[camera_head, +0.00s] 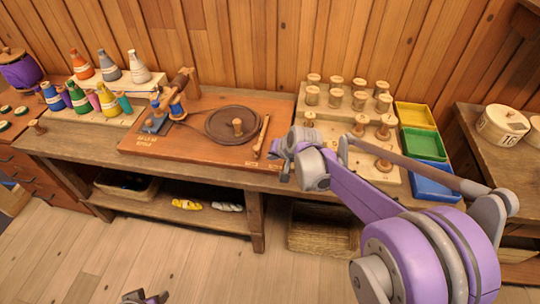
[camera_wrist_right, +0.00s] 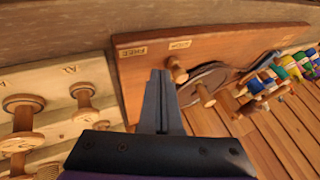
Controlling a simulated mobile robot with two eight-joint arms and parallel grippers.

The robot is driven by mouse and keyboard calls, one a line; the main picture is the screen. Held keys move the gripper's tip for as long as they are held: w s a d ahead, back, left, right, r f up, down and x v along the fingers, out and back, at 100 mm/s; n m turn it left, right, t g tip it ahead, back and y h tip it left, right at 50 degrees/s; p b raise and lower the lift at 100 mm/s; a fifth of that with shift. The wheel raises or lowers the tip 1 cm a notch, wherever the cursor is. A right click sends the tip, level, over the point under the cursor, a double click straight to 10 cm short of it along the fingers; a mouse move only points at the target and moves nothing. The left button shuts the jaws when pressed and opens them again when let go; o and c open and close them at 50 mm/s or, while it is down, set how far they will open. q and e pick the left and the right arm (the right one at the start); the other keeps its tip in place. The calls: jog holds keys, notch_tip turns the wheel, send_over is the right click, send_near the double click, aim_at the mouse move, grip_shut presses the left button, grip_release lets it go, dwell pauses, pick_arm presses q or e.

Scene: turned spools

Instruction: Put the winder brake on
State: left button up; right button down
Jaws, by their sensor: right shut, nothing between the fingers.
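The winder board (camera_head: 205,152) lies on the bench with a dark wheel (camera_head: 222,125) on it. The brake lever (camera_head: 262,138) is a slim wooden arm right of the wheel. Its near end lies by the left of two small labels. In the right wrist view its knob (camera_wrist_right: 177,72) is by the label that I cannot read for sure; the other label looks like FREE (camera_wrist_right: 138,51). My right gripper (camera_head: 280,155) is shut and empty, its fingers (camera_wrist_right: 160,80) right beside the knob; I cannot tell if they touch. My left gripper (camera_head: 145,298) is low at the bottom edge, mostly cut off.
A pale rack with wooden spools (camera_head: 359,122) stands right of the board, close to my right arm. Yellow, green (camera_head: 422,143) and blue trays are beyond it. Coloured thread cones (camera_head: 110,65) stand at the left. The board's front left is clear.

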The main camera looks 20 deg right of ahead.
pick_arm(q)
jog(key=shift+w+a+r+p, duration=0.15)
jog(key=shift+w+r+p, duration=0.15)
jog(key=shift+w, duration=0.05)
pick_arm(e)
jog(key=a+v, duration=0.1)
jog(key=v, duration=0.7)
jog(key=shift+a+r, duration=0.3)
jog(key=shift+a, duration=0.15)
jog(key=shift+s, duration=0.1)
pick_arm(q)
jog(key=r+p, duration=0.1)
jog(key=w+r+p, duration=0.1)
jog(key=r+p, duration=0.1)
jog(key=shift+r, duration=0.3)
pick_arm(e)
jog(key=s+a+f+n, duration=0.1)
jog(key=s+a+n, duration=0.1)
jog(key=s, duration=0.9)
jog(key=s+a+f+n+g+h, duration=0.1)
jog(key=s+n, duration=0.3)
jog(key=s, duration=0.8)
jog(key=shift+a+f+n+g+h, duration=0.3)
jog(key=shift+a+f, duration=0.45)
jog(key=shift+a, duration=0.1)
jog(key=shift+d, duration=0.1)
